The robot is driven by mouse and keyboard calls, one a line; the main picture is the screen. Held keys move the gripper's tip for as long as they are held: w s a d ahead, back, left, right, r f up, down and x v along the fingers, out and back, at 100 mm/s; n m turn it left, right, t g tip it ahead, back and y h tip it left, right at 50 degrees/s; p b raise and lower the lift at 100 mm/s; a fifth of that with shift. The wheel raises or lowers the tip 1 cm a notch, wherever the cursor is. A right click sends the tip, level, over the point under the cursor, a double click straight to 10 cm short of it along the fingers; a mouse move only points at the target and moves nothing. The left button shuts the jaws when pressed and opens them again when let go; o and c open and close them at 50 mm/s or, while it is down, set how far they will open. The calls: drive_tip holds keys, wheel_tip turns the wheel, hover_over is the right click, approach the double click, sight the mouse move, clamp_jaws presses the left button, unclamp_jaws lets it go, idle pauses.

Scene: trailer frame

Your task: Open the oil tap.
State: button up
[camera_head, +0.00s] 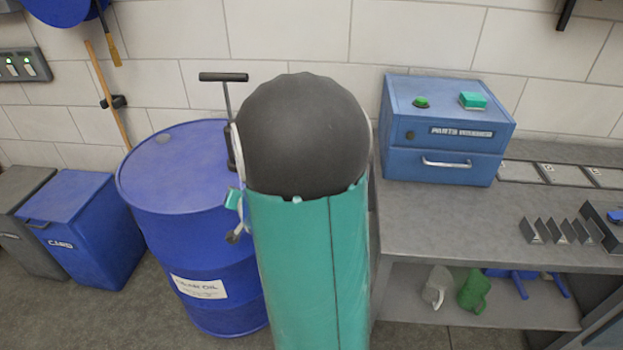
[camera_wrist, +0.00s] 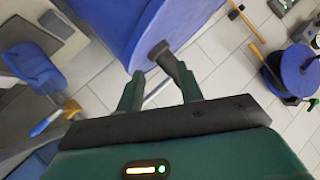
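A blue drum (camera_head: 185,215) with a white oil label stands on the floor left of my teal and black arm. A dark pump with a T-handle (camera_head: 223,77) rises at the drum's right. A small brownish fitting (camera_head: 236,236), perhaps the tap, shows beside my arm, mostly hidden. In the wrist view the drum (camera_wrist: 185,25) fills the top. A dark fitting (camera_wrist: 176,68) on it lies just ahead of my gripper (camera_wrist: 158,82), near the right fingertip; I cannot tell if they touch. My fingers are apart, with a pale rod showing through the gap.
Blue and grey bins (camera_head: 85,228) stand left of the drum. A workbench (camera_head: 430,215) with a blue parts washer (camera_head: 445,135) stands close on the right. A tiled wall and a wooden-handled tool (camera_head: 108,95) are behind. Bare floor lies in front of the bins.

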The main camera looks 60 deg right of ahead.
drive_tip(key=s+d+f+m+h, duration=0.25)
drive_tip(key=d+f+m, duration=0.2)
drive_tip(key=d, duration=0.25)
drive_tip(key=s+d+f+m+g+h, duration=0.1)
drive_tip(key=s+d+f+m+h, duration=0.25)
drive_tip(key=s, duration=0.35)
drive_tip(key=s+d+f+m+h, duration=0.2)
drive_tip(key=s+f+m+h, duration=0.1)
drive_tip(key=s+m, duration=0.25)
drive_tip(key=s+d+f+m+g+h, duration=0.1)
drive_tip(key=s+d+f+m+h, duration=0.25)
drive_tip(key=s, duration=0.45)
drive_tip(key=shift+m+y, duration=0.4)
drive_tip(key=shift+y, duration=0.05)
drive_tip(key=x, duration=1.3)
drive_tip(key=shift+w+d+r, duration=0.1)
drive_tip(key=shift+w+r, duration=0.1)
drive_tip(key=shift+w, duration=0.25)
drive_tip(key=shift+c, duration=0.3)
clamp_jaws()
